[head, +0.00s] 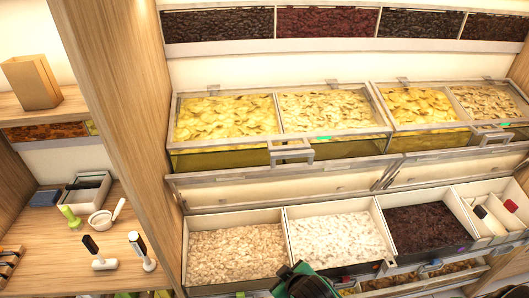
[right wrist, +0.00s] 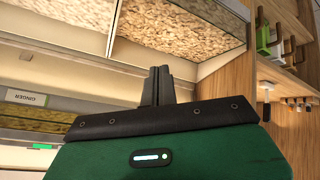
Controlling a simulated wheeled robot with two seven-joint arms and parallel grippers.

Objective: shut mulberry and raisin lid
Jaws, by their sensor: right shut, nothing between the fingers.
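In the head view, a row of open bins holds beige flakes (head: 235,255), white pieces (head: 338,238) and dark, raisin-like pieces (head: 425,226). Two framed lids stand raised behind this row, a left lid (head: 270,187) and a right lid (head: 455,164). No label shows which lid is the mulberry and raisin one. My right gripper, green and black, shows partly at the bottom edge, in front of the white bin. In the right wrist view its fingers (right wrist: 156,86) are shut and empty, below bins of beige pieces (right wrist: 195,25). My left gripper is not in view.
Above, closed clear lids cover bins of yellow chips (head: 225,118), with a handle (head: 292,152) jutting forward. A divided bin with small items (head: 495,215) is at right. A wooden upright (head: 125,120) separates a side shelf with tools. A ginger label (right wrist: 26,97) shows in the wrist view.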

